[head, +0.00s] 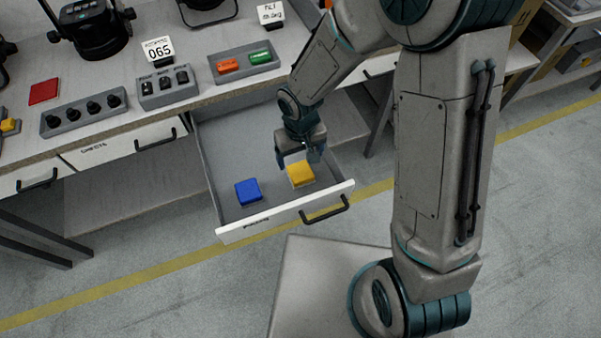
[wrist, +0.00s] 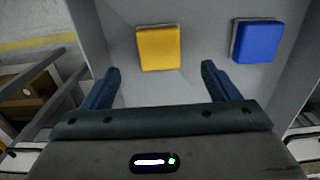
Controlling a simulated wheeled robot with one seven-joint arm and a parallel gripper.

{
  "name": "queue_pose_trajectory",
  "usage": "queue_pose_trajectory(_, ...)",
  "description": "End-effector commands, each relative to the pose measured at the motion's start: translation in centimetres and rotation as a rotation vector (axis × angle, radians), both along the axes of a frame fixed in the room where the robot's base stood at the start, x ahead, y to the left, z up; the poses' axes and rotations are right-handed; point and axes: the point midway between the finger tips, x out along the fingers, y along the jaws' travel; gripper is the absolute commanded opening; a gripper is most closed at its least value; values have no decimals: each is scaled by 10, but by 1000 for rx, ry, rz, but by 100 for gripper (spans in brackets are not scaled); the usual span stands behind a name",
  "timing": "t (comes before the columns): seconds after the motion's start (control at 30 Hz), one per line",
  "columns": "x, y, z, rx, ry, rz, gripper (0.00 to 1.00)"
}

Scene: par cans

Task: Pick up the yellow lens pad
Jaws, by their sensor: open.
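The yellow lens pad (head: 301,174) lies on the floor of the open drawer (head: 232,155), toward its front right. In the wrist view the yellow pad (wrist: 159,48) is ahead of and roughly centred between my fingers, with its near edge short of the fingertips. My gripper (head: 298,160) is inside the drawer space, just behind and above the pad. In the wrist view my gripper (wrist: 160,72) is open and empty. I cannot tell its exact height over the drawer floor.
A blue pad (head: 248,191) lies to the left of the yellow one; it also shows in the wrist view (wrist: 257,41). The drawer's front panel (head: 285,212) with a dark handle (head: 326,210) stands close in front. The workbench top (head: 120,75) with labelled trays is behind.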

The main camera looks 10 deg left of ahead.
Motion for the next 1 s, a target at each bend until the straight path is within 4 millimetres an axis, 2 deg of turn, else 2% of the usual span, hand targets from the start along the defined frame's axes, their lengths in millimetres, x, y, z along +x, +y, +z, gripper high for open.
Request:
queue_pose_trajectory(0.1, 0, 0, -17, -1, 2, 2, 82)
queue_pose_trajectory(0.37, 0, 0, -32, -2, 1, 1, 82)
queue_pose_trajectory(0.7, 2, 0, -73, -1, 0, 1, 82)
queue_pose_trajectory(1.0, 2, 0, -77, 1, -2, -1, 82)
